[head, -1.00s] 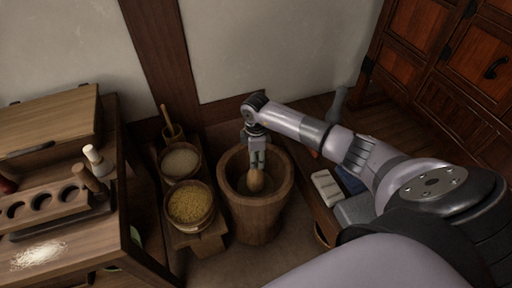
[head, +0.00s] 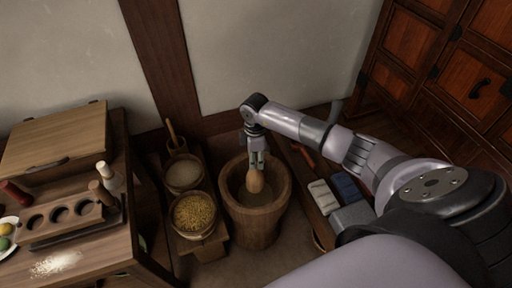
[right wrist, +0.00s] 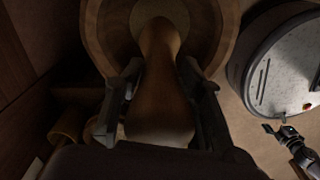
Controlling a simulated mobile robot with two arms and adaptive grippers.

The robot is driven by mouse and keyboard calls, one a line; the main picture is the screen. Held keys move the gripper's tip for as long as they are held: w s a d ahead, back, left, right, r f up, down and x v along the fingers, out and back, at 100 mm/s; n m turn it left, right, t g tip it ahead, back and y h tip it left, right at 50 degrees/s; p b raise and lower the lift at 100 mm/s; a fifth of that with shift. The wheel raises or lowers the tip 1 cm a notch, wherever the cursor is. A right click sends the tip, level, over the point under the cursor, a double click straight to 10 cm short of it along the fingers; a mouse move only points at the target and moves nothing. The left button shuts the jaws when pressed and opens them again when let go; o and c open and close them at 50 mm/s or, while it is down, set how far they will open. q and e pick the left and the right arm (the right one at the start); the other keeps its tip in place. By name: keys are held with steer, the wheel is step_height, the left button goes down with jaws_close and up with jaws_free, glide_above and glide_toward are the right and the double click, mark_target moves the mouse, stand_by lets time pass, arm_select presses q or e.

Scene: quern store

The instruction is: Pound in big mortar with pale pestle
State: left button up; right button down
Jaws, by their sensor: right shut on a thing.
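The big wooden mortar (head: 240,217) stands on the floor in the middle of the head view. My right gripper (head: 257,165) is over its opening and shut on a tan wooden pestle (head: 255,183). The pestle's rounded lower end shows within the mortar's rim; whether it touches the inside I cannot tell. In the right wrist view the pestle (right wrist: 160,95) sits between both fingers, pointing into the mortar (right wrist: 103,30), and looks brown in shadow.
A table with a holed wooden rack (head: 62,216) is farther left. Right of the mortar lie a white block (head: 323,198) and a blue block (head: 345,186).

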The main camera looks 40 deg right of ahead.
steer(key=shift+d, duration=0.15)
step_height(320, 180, up, 10)
steer(key=p, duration=0.9)
steer(key=shift+f, duration=0.1)
steer(key=shift+w, duration=0.1)
